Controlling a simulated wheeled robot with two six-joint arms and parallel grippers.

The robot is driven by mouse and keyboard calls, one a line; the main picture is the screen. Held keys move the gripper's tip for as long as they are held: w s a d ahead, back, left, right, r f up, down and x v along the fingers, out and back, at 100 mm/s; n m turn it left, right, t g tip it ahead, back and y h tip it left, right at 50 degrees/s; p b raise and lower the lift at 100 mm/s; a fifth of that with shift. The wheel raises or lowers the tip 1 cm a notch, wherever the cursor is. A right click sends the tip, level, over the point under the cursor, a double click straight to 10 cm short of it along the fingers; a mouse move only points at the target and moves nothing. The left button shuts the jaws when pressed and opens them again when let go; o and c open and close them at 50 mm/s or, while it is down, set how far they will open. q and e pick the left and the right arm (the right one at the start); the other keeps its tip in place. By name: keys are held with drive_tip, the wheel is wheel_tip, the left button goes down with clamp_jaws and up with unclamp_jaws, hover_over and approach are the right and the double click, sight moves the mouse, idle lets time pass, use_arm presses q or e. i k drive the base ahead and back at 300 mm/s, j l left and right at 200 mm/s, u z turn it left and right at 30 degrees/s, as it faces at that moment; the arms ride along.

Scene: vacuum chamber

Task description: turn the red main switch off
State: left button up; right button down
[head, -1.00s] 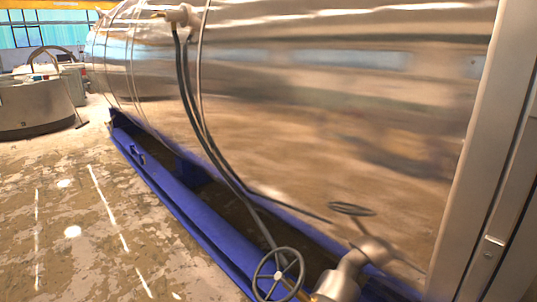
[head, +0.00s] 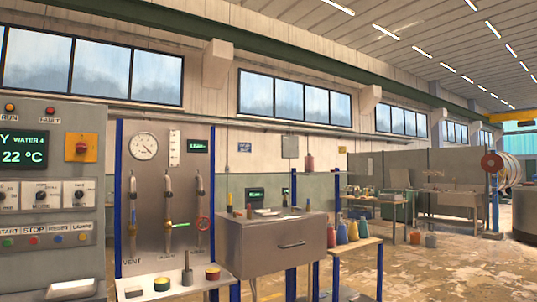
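A grey control cabinet (head: 50,190) fills the left edge of the head view. On its upper right is a square yellow-orange plate with a small red knob at its middle, which looks like the main switch (head: 81,147). The knob is too small to tell which way it is turned. Neither of my grippers is in view.
Right of the cabinet stands a blue-framed panel (head: 144,205) with a round gauge (head: 143,146) and several valves. A grey drawer box (head: 277,245) and a low wooden table (head: 346,246) with coloured bottles follow. Open floor (head: 440,268) lies at the right.

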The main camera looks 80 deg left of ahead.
sight(82, 147)
drive_tip(key=u, duration=3.95)
drive_tip(key=i+l, duration=0.55)
